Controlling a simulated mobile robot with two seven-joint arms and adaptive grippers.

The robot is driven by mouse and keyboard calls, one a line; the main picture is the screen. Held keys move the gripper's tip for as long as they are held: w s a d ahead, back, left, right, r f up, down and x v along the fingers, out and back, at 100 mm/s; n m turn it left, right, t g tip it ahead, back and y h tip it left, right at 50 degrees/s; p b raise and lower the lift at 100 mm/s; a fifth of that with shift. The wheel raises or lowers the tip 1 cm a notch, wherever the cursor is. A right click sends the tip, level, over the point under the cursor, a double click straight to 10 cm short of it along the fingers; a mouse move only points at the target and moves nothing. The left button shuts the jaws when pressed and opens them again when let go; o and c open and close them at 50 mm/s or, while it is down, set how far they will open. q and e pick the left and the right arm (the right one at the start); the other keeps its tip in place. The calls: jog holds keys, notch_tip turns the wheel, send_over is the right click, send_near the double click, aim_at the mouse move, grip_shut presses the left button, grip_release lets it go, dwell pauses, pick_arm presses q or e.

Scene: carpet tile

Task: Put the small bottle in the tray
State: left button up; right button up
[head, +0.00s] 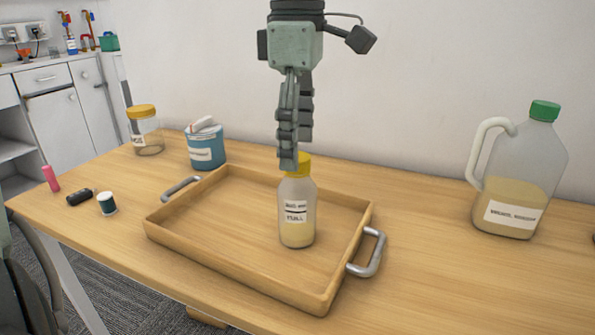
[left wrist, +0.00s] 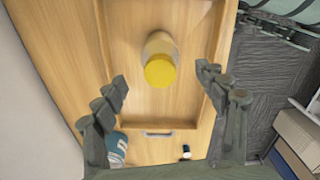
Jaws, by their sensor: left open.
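The small bottle (head: 297,215) has a yellow cap, a white label and pale yellow contents. It stands upright inside the wooden tray (head: 190,254), toward its right side. In the left wrist view the bottle's yellow cap (left wrist: 160,71) lies ahead of and between the fingers, with the tray floor (left wrist: 135,30) around it. My left gripper (head: 290,160) is above the bottle, its fingers pointing down near the cap. In the left wrist view the gripper (left wrist: 165,85) is open with its fingers apart, clear of the cap. My right gripper is not in view.
A large jug (head: 518,180) with a green cap stands at the right. A blue tub (head: 206,149) and a yellow-lidded jar (head: 146,135) stand behind the tray. A pink item (head: 50,179), a black cylinder (head: 79,197) and a thread spool (head: 107,204) lie left. Table between tray and jug is clear.

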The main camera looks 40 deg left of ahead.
pick_arm(q)
jog(key=shift+r, duration=1.2)
